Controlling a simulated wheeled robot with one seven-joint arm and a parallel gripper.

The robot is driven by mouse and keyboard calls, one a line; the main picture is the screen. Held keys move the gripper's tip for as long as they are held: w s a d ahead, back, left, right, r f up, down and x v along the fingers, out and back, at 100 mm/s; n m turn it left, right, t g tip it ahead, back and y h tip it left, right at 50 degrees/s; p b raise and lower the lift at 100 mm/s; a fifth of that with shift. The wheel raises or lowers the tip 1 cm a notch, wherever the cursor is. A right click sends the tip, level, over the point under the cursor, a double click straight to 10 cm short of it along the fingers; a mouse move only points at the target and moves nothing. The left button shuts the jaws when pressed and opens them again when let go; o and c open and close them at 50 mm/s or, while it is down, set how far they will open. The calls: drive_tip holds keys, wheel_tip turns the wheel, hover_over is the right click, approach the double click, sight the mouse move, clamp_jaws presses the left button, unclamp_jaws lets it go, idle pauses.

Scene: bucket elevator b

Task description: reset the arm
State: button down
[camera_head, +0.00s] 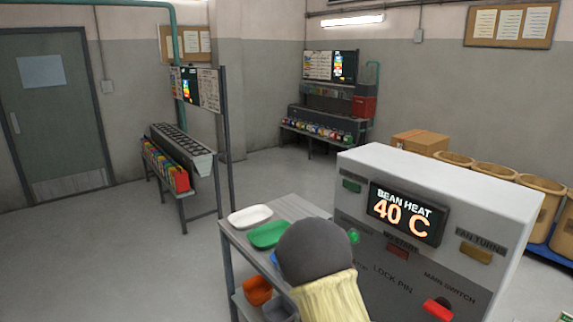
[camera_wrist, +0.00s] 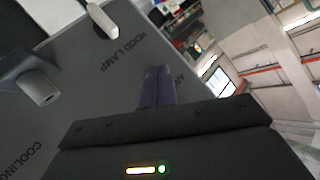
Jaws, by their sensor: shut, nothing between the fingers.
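My gripper (camera_wrist: 158,88) shows in the wrist view with its dark fingers together and nothing between them. It is in front of a dark grey panel (camera_wrist: 95,85) lettered "HOOD LAMP" and "COOLING"; I cannot tell how far apart they are. A pale lever (camera_wrist: 102,20) is near the "HOOD LAMP" lettering, and a grey knob (camera_wrist: 38,88) on a dark block is at the left. My gripper cannot be made out in the head view. There, a dark rounded shape with a pale ribbed part covers the lower middle.
A grey-white machine (camera_head: 460,190) reading "BEAN HEAT 40 C" stands at the right. A cart (camera_head: 228,240) beside it holds a white tray (camera_head: 250,217) and a green tray (camera_head: 268,234). Tan bins (camera_head: 540,182) line the right wall. Floor (camera_head: 120,255) is clear at the left.

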drive_tip(key=s+r+n+g+y, duration=0.1)
drive_tip(key=s+n+g, duration=0.3)
drive_tip(key=s, duration=0.8)
drive_tip(key=s+r+n+g+y, duration=0.1)
drive_tip(key=s+r+n+g, duration=0.3)
drive_tip(key=s, duration=0.9)
drive_tip(key=g, duration=0.3)
drive_tip(key=shift+s+d+n+y, duration=0.15)
drive_tip(key=shift+d+n+y, duration=0.15)
drive_tip(key=shift+n, duration=0.1)
